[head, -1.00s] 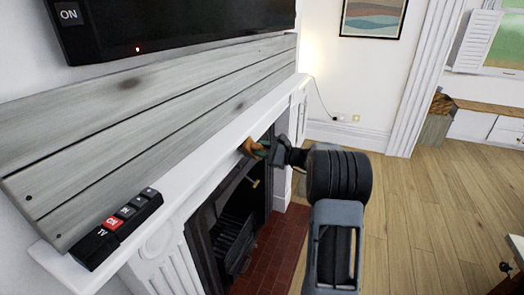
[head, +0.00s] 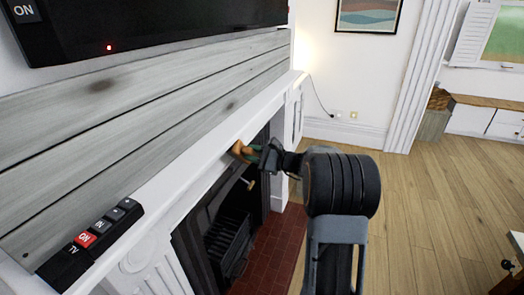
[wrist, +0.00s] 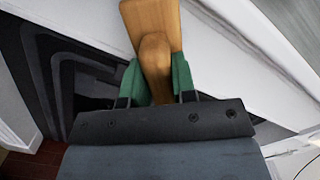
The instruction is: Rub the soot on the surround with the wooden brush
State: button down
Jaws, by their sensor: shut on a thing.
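The wooden brush (wrist: 152,18) is orange-brown and fills the top middle of the wrist view. My gripper (wrist: 155,82) is shut on its handle, with a green finger on each side. In the head view the brush (head: 239,149) sticks out to the left of my gripper (head: 258,155), at the front of the white surround (head: 202,167). The brush is at or very near the white face; I cannot tell if it touches. The surround (wrist: 80,35) also shows behind the brush in the wrist view. I can make out no soot; the brush may hide it.
The dark fireplace opening (head: 222,225) lies below the brush, over a red tiled hearth (head: 272,245). A black remote block (head: 90,243) stands on the mantel at the near left. A television (head: 150,25) hangs above. Wooden floor (head: 440,205) is free at the right.

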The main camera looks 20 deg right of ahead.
jog(key=shift+s+a+r+b, duration=0.3)
jog(key=shift+s+a, duration=0.4)
jog(key=shift+a, duration=0.25)
jog(key=shift+s+a+r+b, duration=0.15)
jog(key=shift+s+a+b, duration=0.1)
jog(key=shift+s+a, duration=0.6)
jog(key=shift+w+a, duration=0.1)
jog(key=shift+a, duration=0.05)
jog(key=shift+r, duration=0.1)
jog(key=v, duration=0.9)
jog(key=shift+s+a, duration=0.2)
